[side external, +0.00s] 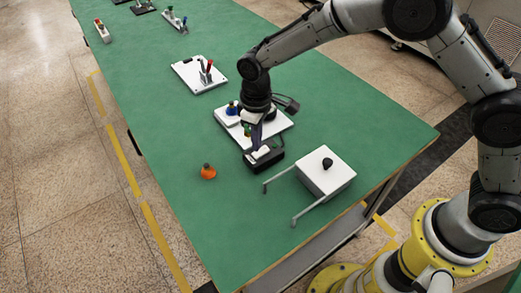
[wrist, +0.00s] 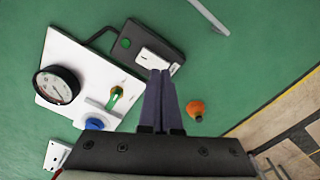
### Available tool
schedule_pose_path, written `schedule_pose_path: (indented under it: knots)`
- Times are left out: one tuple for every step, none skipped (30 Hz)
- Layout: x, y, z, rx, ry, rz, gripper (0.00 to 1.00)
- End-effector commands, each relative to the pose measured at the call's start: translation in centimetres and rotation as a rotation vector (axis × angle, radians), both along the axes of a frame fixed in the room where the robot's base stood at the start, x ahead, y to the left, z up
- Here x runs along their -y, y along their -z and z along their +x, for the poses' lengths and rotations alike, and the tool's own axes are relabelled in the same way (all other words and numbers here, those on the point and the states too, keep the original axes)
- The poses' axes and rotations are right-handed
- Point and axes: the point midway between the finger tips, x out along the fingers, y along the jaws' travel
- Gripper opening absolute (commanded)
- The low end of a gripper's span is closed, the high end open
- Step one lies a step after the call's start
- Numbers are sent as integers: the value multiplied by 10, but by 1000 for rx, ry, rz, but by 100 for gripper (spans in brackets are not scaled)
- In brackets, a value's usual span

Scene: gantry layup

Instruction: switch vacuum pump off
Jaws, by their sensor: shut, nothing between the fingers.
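A dark box (wrist: 158,38), which looks like the vacuum pump, lies on the green table, with a green round button (wrist: 125,42) and a white patch (wrist: 150,57) on top. It also shows in the side view (side external: 268,160). A black cable joins it to a white panel (wrist: 72,50) with a round gauge (wrist: 57,86), a green-handled valve (wrist: 115,95) and a blue knob (wrist: 95,124). My gripper (wrist: 160,72) is shut and empty, its fingertips at the box's edge beside the white patch. I cannot tell whether they touch, or the switch's position.
An orange knob-like piece (side external: 208,172) stands on the table left of the dark box. A white box (side external: 326,172) with a black knob and grey rails is at the right. A white board (side external: 200,77) with a red-handled part lies farther back. The table's left front is clear.

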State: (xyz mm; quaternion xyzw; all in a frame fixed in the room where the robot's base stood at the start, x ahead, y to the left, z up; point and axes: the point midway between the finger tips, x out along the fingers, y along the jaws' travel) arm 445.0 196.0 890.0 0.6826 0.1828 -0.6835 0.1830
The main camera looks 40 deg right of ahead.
Motion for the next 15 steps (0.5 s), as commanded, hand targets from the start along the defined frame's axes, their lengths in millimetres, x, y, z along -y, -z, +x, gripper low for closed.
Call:
schedule_pose_path:
  knots:
    - [0, -5, 0, 2, 0, 1, 0]
    - [0, -7, 0, 2, 0, 1, 0]
    - [0, -10, 1, 3, 0, 1, 0]
    - [0, -12, 1, 3, 0, 1, 0]
    - [0, -14, 1, 3, 0, 1, 0]
    - [0, -17, 1, 3, 0, 1, 0]
    - [0, -20, 1, 3, 0, 1, 0]
    - [0, -22, 1, 3, 0, 2, 0]
    - [-1, -25, 1, 3, 0, 2, 0]
    - [0, -27, 1, 3, 0, 2, 0]
    - [0, -29, 1, 3, 0, 1, 0]
    - [0, -32, 1, 3, 0, 1, 0]
    - [0, -34, 1, 3, 0, 1, 0]
    - [-1, -36, 1, 3, 0, 1, 0]
    - [0, -39, 1, 3, 0, 1, 0]
